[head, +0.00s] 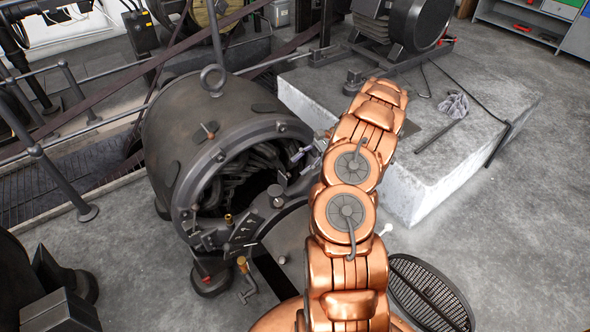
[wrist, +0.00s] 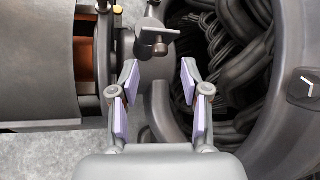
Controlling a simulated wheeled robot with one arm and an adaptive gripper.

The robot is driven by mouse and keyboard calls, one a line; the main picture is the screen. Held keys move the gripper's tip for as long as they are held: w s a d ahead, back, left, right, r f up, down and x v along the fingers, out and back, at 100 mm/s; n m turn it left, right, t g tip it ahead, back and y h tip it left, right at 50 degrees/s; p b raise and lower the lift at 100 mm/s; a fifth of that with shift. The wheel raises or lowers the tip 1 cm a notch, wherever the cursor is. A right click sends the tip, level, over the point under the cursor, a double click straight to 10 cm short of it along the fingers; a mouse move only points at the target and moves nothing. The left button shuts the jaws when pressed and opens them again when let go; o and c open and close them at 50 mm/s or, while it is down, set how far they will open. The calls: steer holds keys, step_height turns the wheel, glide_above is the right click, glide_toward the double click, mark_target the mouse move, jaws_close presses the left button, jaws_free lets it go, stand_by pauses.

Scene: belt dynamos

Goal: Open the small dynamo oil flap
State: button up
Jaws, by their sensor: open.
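The dynamo (head: 185,130) is a large dark drum with an open round end that shows black coils. In the wrist view, a small dark plate with a stubby knob (wrist: 158,37) stands on a bearing part just beyond my fingertips. It may be the oil flap, but I cannot tell for sure, nor whether it is open or shut. My gripper (wrist: 160,80) is open, its purple-padded fingers apart with nothing between them. The plate lies ahead of the gap and looks apart from the fingers. In the head view, my gripper is at the dynamo's open end, partly hidden by my arm.
The coils (wrist: 225,70) and the dynamo's thick rim (wrist: 290,100) are close at right in the wrist view. A dark cylinder (wrist: 35,60) is close at left. A concrete plinth (head: 430,170) with a machine stands behind my arm. A round grille (head: 430,290) lies at lower right.

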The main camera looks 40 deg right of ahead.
steer(key=v, duration=0.7)
steer(key=shift+d+r, duration=0.25)
stand_by(0.6)
